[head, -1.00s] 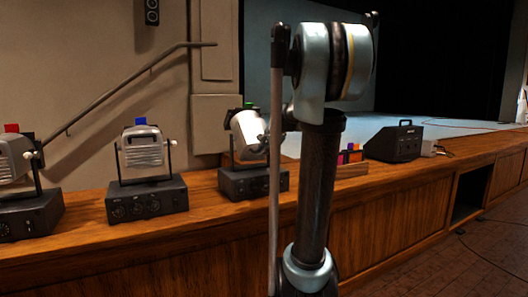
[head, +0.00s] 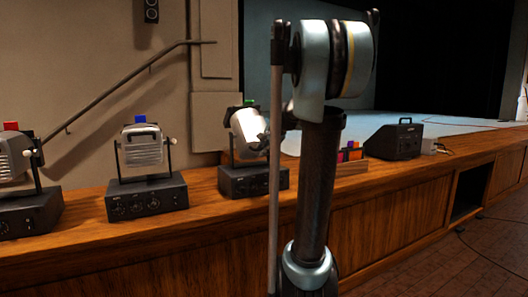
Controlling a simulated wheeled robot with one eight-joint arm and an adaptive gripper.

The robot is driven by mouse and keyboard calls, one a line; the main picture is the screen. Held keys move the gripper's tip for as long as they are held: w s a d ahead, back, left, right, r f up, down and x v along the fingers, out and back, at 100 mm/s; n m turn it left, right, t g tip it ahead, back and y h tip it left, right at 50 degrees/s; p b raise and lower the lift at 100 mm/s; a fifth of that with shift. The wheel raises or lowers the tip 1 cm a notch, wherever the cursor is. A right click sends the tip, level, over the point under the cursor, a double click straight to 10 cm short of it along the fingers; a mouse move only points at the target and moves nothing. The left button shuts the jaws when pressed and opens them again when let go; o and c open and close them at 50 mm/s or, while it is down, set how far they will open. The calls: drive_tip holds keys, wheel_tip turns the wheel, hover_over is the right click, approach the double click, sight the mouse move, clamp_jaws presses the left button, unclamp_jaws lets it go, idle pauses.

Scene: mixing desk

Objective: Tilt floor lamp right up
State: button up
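The right lamp (head: 247,128) is a light-coloured spotlight in a dark yoke on a black base (head: 237,183), with a green tag (head: 249,103) on top. Its head is tilted and its casing shines brightly. My arm stands in front of its right side and hides its right edge and any knob there. A small dark part, perhaps my gripper (head: 263,141), shows against the right side of the lamp head. I cannot tell whether it touches the lamp, and its fingers cannot be made out.
A blue-tagged lamp (head: 142,150) and a red-tagged lamp (head: 14,158) stand to the left on the wooden ledge (head: 95,214). A black box (head: 393,141) and a wooden holder with coloured pieces (head: 350,166) are right of my arm. A handrail (head: 130,88) runs along the wall.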

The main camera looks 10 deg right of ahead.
drive_tip(key=v, duration=1.2)
drive_tip(key=s+a+f+n+g+h, duration=0.1)
drive_tip(key=s+f+n+g, duration=0.2)
drive_tip(key=s+f+n, duration=0.4)
drive_tip(key=s+a+f+n+g+h, duration=0.2)
drive_tip(key=s+f+n+g, duration=0.2)
drive_tip(key=s+f, duration=2.2)
drive_tip(key=f+n, duration=0.1)
drive_tip(key=n, duration=0.2)
drive_tip(key=shift+s+a, duration=0.2)
drive_tip(key=shift+w+f, duration=0.2)
drive_tip(key=shift+w, duration=0.3)
